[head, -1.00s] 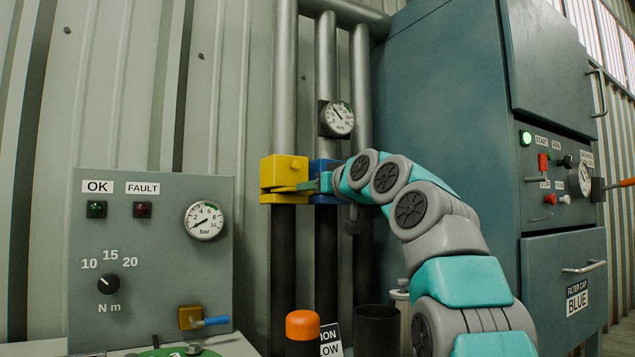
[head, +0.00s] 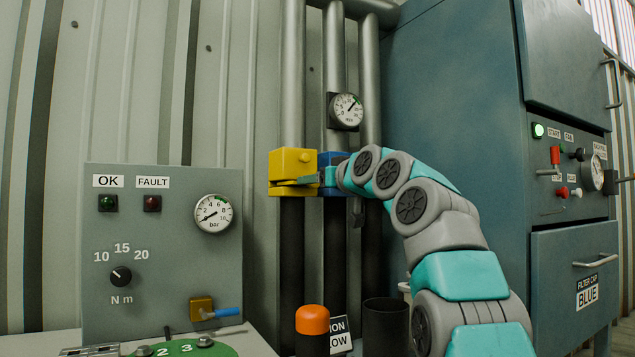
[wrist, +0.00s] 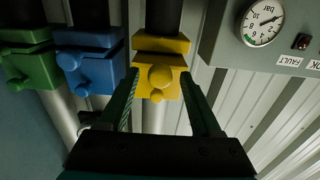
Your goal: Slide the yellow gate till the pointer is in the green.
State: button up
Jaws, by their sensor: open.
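The yellow gate (head: 292,162) is a block on the left pipe, with a slotted lower part and a round knob. It also shows in the wrist view (wrist: 160,46), with its knob between my fingers. My gripper (wrist: 163,88) is open, one finger on each side of the knob, with visible gaps. In the head view my gripper (head: 312,179) is at the gate's lower right, partly hidden. The pipe gauge (head: 347,109) is above the blue gate; its pointer leans up and right, at or close to the green arc. The small picture leaves its exact place unclear.
A blue gate (head: 328,160) sits directly right of the yellow one, and a green gate (wrist: 28,68) shows beyond it in the wrist view. A grey panel (head: 160,255) with a bar gauge stands at left. A blue-grey cabinet (head: 455,100) stands at right.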

jog(key=b+v, duration=0.3)
jog(key=v, duration=0.4)
jog(key=shift+s+d, duration=0.2)
jog(key=shift+s, duration=0.15)
dwell(0.4)
